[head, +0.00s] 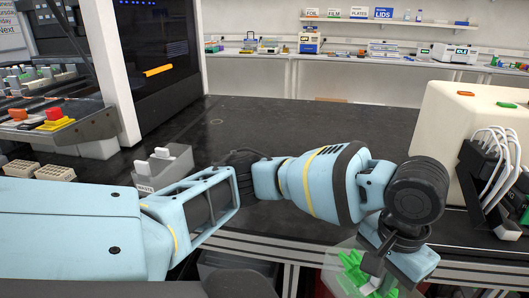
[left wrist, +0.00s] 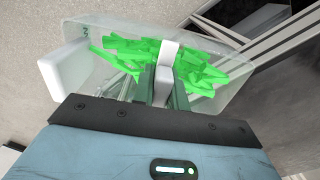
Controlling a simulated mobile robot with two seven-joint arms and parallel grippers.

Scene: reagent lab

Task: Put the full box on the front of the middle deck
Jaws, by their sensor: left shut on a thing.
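A clear box (head: 336,272) full of bright green pieces (head: 353,270) hangs at the lower right of the head view, in front of the bench edge. My left gripper (head: 374,268) points down and is shut on it. In the left wrist view the box (left wrist: 225,50) spreads beyond the fingers (left wrist: 163,88), which close on a pale upright part (left wrist: 168,58). The green pieces lie on both sides of the fingers. A white block (left wrist: 62,68) shows at the box's left end. I cannot tell which surface is the middle deck. My right gripper is not in view.
The black bench top (head: 300,125) has a wide clear area behind my arm. A cream machine (head: 470,115) with white cables stands at the right. Grey containers (head: 165,165) and a control panel with a red button (head: 54,115) are at the left.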

